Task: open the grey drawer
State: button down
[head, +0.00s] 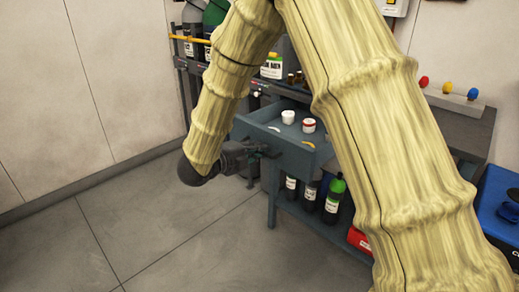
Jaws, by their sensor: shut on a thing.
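The grey drawer (297,154) stands pulled out from the grey workbench in the head view, with its inside in sight. The handle itself is mostly hidden by the gripper's dark fingers. My pale arm covers the right part of the drawer and much of the bench.
Several bottles (332,196) stand on the shelf below the drawer, near a red box (359,240). A blue case (497,208) is at the right. The floor at left (100,240) is clear.

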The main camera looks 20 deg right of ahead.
jog(key=c, duration=1.5)
grip_release()
jog(key=v, duration=1.2)
jog(key=shift+f, duration=0.1)
